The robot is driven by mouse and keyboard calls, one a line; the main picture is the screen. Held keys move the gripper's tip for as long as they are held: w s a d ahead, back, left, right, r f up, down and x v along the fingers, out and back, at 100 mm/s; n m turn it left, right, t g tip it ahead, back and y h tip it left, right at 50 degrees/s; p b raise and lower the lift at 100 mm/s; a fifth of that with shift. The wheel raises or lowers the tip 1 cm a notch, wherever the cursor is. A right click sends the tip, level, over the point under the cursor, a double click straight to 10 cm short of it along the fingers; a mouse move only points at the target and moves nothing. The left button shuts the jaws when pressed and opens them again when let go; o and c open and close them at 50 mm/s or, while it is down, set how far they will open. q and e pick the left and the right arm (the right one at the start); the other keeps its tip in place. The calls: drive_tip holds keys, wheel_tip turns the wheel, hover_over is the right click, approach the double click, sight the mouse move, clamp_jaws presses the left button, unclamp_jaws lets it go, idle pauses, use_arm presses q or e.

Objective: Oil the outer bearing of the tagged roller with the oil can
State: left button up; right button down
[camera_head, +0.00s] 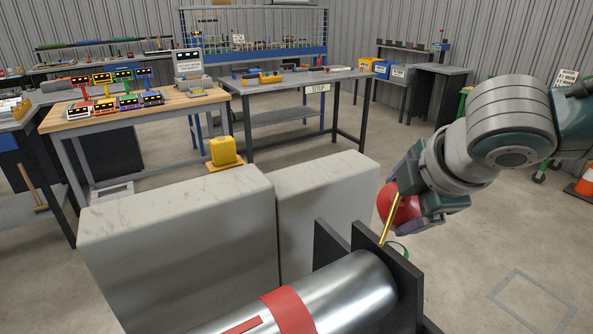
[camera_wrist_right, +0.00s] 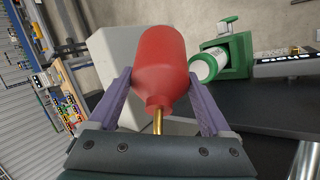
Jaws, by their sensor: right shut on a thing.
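The oil can has a red body (camera_head: 403,209) and a thin brass spout (camera_head: 390,220). My right gripper (camera_head: 396,203) is shut on the red body, which also shows between both jaws in the wrist view (camera_wrist_right: 163,60). The spout points down, its tip close to the top edge of the dark end plates (camera_head: 374,262); I cannot tell if it touches. A shiny steel roller (camera_head: 345,290) with a red band (camera_head: 288,311) and a red strip lies at the bottom, its end at these plates. The bearing itself cannot be made out. My left gripper is not in view.
Two pale marble-patterned blocks (camera_head: 180,230) stand left of the plates, a yellow container (camera_head: 223,151) behind them. A green holder with a white-and-green cylinder (camera_wrist_right: 222,55) shows in the wrist view. Open floor with a marked square (camera_head: 530,298) lies to the right.

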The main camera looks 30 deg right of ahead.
drive_tip(key=shift+f, duration=0.4)
idle(0.8)
idle(0.8)
idle(0.9)
drive_tip(key=shift+r, duration=0.1)
idle(0.3)
wheel_tip(320, 180, up, 4)
drive_tip(key=p, duration=0.4)
drive_tip(key=shift+f, duration=0.2)
wheel_tip(320, 180, up, 3)
drive_tip(key=p, duration=0.3)
drive_tip(key=shift+p, duration=0.35)
drive_tip(key=shift+r, duration=0.2)
drive_tip(key=shift+f, duration=0.1)
